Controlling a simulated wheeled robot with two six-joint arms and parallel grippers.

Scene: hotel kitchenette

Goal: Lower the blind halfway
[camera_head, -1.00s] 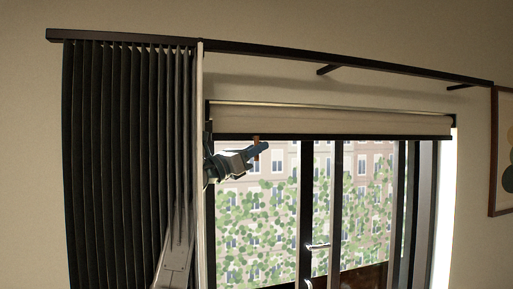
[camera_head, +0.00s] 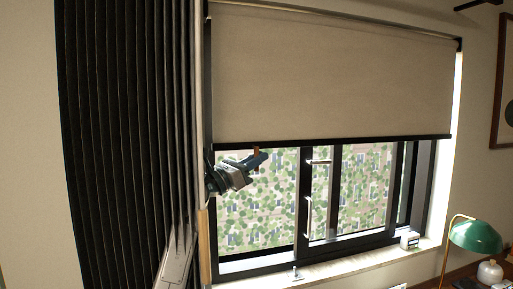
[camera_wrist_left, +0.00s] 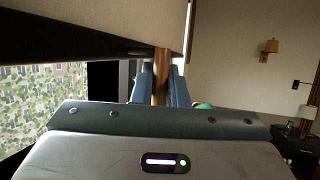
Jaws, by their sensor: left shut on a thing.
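The beige roller blind (camera_head: 330,75) hangs over the upper part of the window, with its dark bottom bar (camera_head: 350,141) a little below the middle of the frame. A small brown pull (camera_head: 257,150) hangs under the bar near its left end. My left gripper (camera_head: 262,157) is at this pull, just below the bar. In the left wrist view, the blue fingers of my left gripper (camera_wrist_left: 161,88) are shut on the brown pull (camera_wrist_left: 161,68), with the bar (camera_wrist_left: 70,48) above. My right gripper is in neither view.
A dark pleated curtain (camera_head: 125,150) hangs left of the window, close to my left arm. A green lamp (camera_head: 476,237) stands at the lower right. A small white box (camera_head: 410,240) sits on the sill (camera_head: 340,262). A window handle (camera_head: 308,210) sticks out below the blind.

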